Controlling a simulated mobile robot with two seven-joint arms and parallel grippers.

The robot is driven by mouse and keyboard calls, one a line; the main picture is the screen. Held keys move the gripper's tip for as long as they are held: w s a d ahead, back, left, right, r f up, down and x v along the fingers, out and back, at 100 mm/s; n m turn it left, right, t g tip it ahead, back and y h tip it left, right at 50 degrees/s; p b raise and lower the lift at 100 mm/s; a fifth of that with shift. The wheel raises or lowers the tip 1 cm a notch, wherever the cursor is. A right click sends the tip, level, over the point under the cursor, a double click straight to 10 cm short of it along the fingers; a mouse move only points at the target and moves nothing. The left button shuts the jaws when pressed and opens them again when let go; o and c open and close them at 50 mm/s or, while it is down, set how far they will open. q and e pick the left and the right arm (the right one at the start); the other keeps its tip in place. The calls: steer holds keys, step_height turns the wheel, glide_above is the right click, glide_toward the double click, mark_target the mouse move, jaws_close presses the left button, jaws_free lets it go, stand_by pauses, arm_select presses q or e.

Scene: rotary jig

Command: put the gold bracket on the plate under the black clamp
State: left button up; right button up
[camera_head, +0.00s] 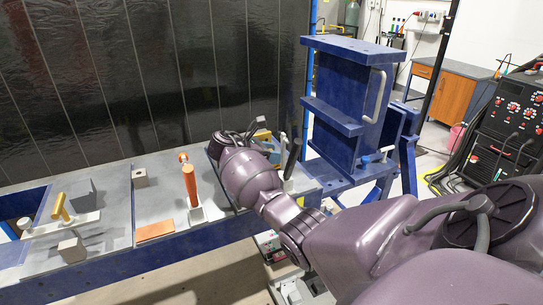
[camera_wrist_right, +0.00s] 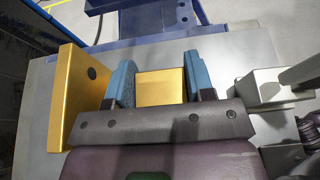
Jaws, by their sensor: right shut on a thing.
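My right gripper (camera_wrist_right: 160,76) is shut on the gold bracket (camera_wrist_right: 159,88); its blue fingers stand on both sides of a gold block-like part. An upright gold plate with a dark hole shows left of the fingers, and the join between the gold parts is hidden. In the head view a bit of the gold bracket (camera_head: 258,124) shows beyond my wrist. The black clamp (camera_head: 292,158) stands just right of the gripper; its grey body (camera_wrist_right: 262,88) shows right of the fingers in the wrist view. The grey plate (camera_wrist_right: 235,60) lies below. I cannot tell whether the bracket touches it.
An orange-handled clamp (camera_head: 192,188) and a copper-coloured flat piece (camera_head: 155,231) are on the middle plate. A tall blue fixture (camera_head: 345,100) stands behind, right of the table.

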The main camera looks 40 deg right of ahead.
steer(key=shift+f, duration=0.15)
steer(key=shift+f, duration=0.1)
steer(key=o, duration=1.2)
steer(key=shift+f, duration=0.1)
steer(key=shift+a+r, duration=0.2)
steer(key=shift+r, duration=0.05)
steer(key=shift+v, duration=3.55)
